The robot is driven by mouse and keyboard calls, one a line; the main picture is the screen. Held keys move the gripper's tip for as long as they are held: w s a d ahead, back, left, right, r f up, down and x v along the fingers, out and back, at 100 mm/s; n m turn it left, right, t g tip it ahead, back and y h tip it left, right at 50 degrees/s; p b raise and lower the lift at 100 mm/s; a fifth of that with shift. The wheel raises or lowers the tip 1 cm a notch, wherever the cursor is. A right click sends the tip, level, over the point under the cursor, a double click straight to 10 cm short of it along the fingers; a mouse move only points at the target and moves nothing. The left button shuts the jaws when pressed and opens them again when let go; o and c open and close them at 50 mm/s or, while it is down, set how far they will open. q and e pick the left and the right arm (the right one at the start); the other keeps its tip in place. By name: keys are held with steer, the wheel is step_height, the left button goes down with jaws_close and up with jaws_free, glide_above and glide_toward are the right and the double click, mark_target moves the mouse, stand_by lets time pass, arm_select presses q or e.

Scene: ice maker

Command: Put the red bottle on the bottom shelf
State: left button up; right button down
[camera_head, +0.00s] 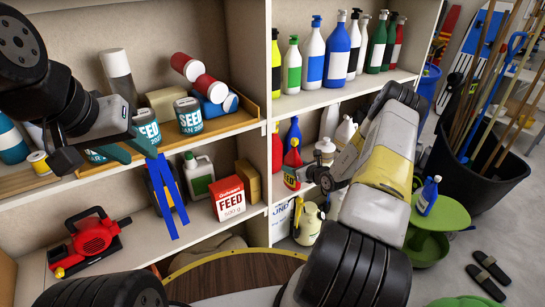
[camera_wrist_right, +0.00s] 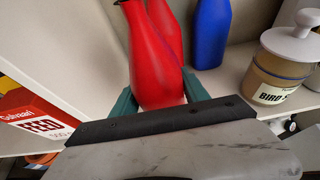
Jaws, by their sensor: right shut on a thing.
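The red bottle (camera_head: 292,163) stands out at the front of the right cabinet's middle level, beside the divider. My right gripper (camera_head: 303,178) is shut on it from the right. In the right wrist view the red bottle (camera_wrist_right: 155,65) sits between my teal fingers, slightly tilted in the picture. A second red bottle (camera_head: 277,150) stands behind it. The bottom shelf (camera_head: 210,232) of the left cabinet holds a FEED box and a red machine. My left gripper (camera_head: 130,147) is at the left cabinet's middle shelf, its teal fingers apart. A blue forked piece hangs below them.
A FEED box (camera_head: 229,200), a green-and-white jug (camera_head: 198,175) and a red machine (camera_head: 90,243) stand low in the left cabinet. A blue bottle (camera_wrist_right: 210,30) and a lidded jar (camera_wrist_right: 275,70) are close right of the held bottle. A round wooden top (camera_head: 235,275) is in front.

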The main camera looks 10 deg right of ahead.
steer(key=w+a+f, duration=0.4)
steer(key=a, duration=0.1)
steer(key=shift+a, duration=0.15)
stand_by(0.4)
steer(key=c, duration=0.6)
jaws_free()
steer(key=shift+f, duration=0.15)
steer(key=shift+o, duration=0.2)
steer(key=v, duration=1.2)
steer(key=shift+r, duration=0.3)
